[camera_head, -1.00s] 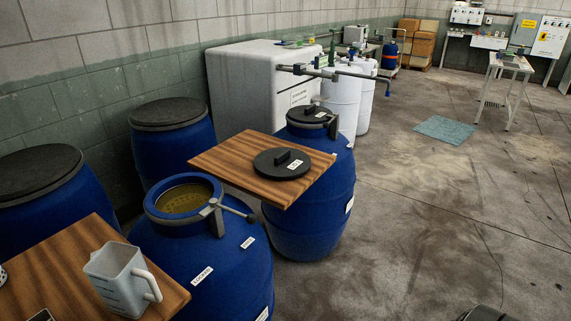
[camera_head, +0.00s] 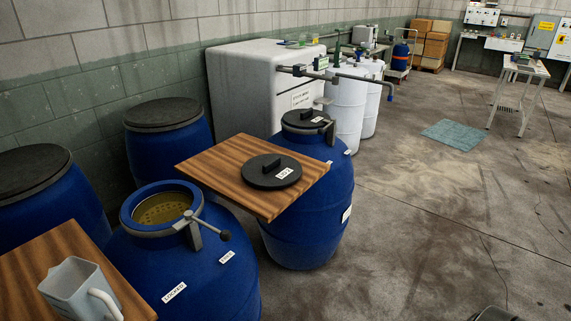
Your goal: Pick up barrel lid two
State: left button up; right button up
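A round black lid (camera_head: 271,171) with a raised handle and a small white label lies flat on a wooden board (camera_head: 215,170). The label is too small to read surely. Another black lid (camera_head: 307,121) with a handle sits on the blue barrel (camera_head: 307,215) just behind the board. In front of the board an open blue barrel (camera_head: 190,265) shows yellowish contents (camera_head: 162,209) and a clamp lever on its rim.
Two more blue barrels with dark tops (camera_head: 166,114) (camera_head: 35,172) stand along the wall. A grey jug (camera_head: 72,287) stands on a nearer wooden board (camera_head: 30,270). Beyond are a white machine (camera_head: 265,85) and white drums. Floor to the right is mostly clear, with a teal mat (camera_head: 455,134).

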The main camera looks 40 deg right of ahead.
aim_at(270, 171)
jog(key=l, duration=1.65)
jog(key=i+l+u, duration=0.1)
jog(key=l, duration=1.55)
